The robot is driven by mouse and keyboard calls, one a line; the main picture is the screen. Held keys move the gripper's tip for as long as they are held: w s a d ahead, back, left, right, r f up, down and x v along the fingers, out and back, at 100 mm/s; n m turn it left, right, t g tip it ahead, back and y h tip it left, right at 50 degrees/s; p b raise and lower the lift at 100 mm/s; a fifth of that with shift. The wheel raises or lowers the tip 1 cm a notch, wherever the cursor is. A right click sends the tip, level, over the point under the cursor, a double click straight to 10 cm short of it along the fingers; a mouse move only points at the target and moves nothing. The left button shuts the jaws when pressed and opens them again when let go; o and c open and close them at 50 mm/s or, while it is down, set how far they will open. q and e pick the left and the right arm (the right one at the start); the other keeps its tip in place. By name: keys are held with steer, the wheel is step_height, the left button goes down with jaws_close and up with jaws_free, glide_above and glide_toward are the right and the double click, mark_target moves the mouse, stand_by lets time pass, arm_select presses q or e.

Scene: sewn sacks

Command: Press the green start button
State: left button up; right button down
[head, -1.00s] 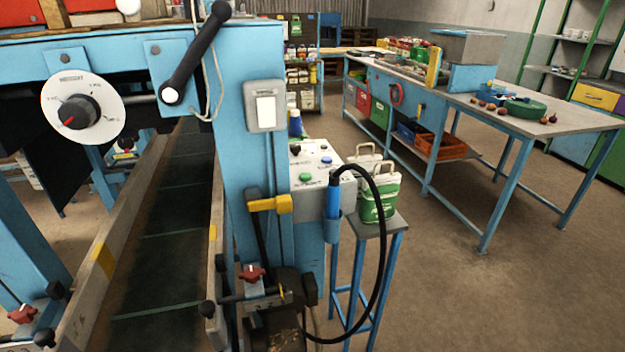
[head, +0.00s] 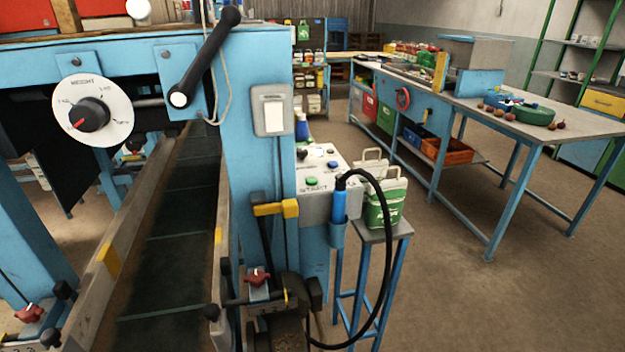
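The green start button (head: 311,182) sits on the sloped top of a pale control box (head: 322,168), just above the printed word START. The box is fixed beside the blue machine post, right of the middle of the head view. Nothing covers the green button. Neither of my grippers is in view.
A blue-handled tool (head: 339,203) with a black hose stands in front of the box. A conveyor belt (head: 180,240) runs at left. The floor (head: 470,290) at right is clear.

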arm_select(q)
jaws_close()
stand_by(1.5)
